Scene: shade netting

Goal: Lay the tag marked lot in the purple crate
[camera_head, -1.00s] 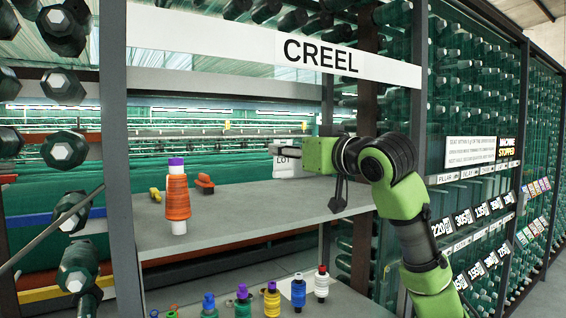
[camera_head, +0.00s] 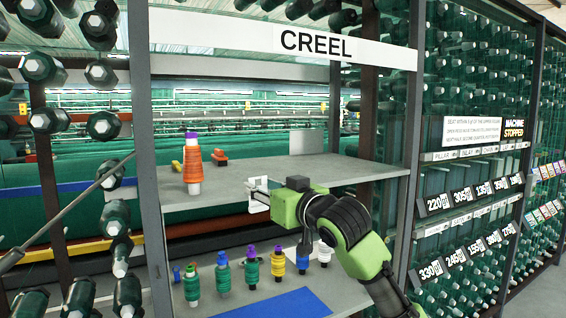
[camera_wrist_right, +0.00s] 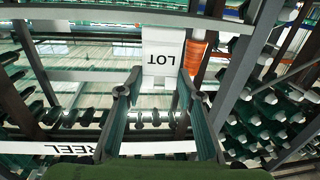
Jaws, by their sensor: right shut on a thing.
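My right gripper (camera_head: 262,196) is shut on the white tag (camera_head: 256,184) at the front edge of the upper shelf. In the right wrist view the tag (camera_wrist_right: 163,52) reads LOT and sits between the fingertips (camera_wrist_right: 158,82). In the head view its print cannot be read. I see no purple crate in these frames. My left gripper is not in view.
The upper shelf (camera_head: 260,175) holds an orange spool (camera_head: 192,165) and small orange and yellow pieces. Several coloured spools stand on the lower shelf, behind a flat blue surface (camera_head: 280,304). Creel posts flank the shelves.

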